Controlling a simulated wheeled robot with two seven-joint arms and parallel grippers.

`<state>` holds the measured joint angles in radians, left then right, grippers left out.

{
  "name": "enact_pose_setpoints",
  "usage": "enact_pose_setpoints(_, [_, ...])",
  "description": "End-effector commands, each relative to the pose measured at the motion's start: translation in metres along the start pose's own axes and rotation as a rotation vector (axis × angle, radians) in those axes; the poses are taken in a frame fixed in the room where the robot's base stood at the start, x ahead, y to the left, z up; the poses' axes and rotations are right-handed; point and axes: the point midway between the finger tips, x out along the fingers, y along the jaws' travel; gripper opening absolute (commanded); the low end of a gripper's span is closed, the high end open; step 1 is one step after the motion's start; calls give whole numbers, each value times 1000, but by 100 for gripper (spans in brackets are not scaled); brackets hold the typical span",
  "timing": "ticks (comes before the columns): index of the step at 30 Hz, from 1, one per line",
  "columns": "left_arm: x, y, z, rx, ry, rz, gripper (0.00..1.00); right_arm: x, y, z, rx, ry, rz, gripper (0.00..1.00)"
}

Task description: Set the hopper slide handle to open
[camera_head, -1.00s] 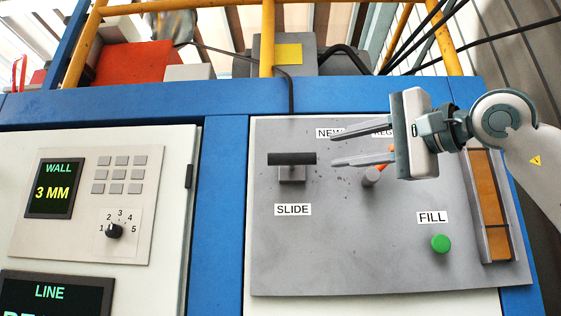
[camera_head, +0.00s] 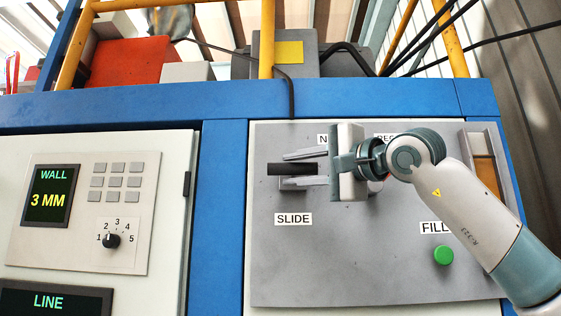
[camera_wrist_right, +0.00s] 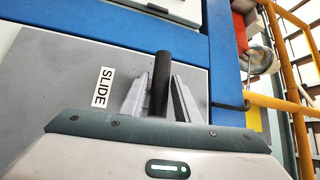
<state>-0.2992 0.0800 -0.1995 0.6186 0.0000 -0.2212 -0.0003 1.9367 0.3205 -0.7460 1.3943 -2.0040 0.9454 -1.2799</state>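The hopper slide handle is a black horizontal bar (camera_head: 291,169) on a grey mount, above the SLIDE label (camera_head: 293,219) on the grey panel. My right gripper (camera_head: 305,168) is open, with one finger above and one below the bar in the head view. In the right wrist view the black bar (camera_wrist_right: 160,85) stands between the two fingers of my right gripper (camera_wrist_right: 160,97), with a gap visible on at least one side. I cannot tell whether either finger touches it. My left gripper is not in view.
A green FILL button (camera_head: 443,255) sits at the panel's lower right, near my right arm. An orange-brown sight window (camera_head: 486,178) is at the right edge. A second panel with a keypad (camera_head: 116,181) and a rotary knob (camera_head: 111,241) is at the left.

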Motion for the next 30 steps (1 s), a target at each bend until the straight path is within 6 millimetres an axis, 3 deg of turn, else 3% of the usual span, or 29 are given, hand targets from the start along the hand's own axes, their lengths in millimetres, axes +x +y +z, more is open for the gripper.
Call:
enact_pose_setpoints(3, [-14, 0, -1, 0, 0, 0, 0, 21, -4, 0, 1, -1, 1, 28])
enact_pose_setpoints(9, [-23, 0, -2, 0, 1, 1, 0, 42, -2, -1, 1, 0, 0, 28])
enact_pose_setpoints(22, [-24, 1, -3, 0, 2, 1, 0, 48, 0, 0, 0, 1, 0, 28])
enact_pose_setpoints(26, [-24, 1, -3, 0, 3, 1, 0, 48, 0, 0, 0, 1, 0, 0])
enact_pose_setpoints(30, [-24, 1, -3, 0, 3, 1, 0, 48, 0, 0, 0, 1, 0, 0])
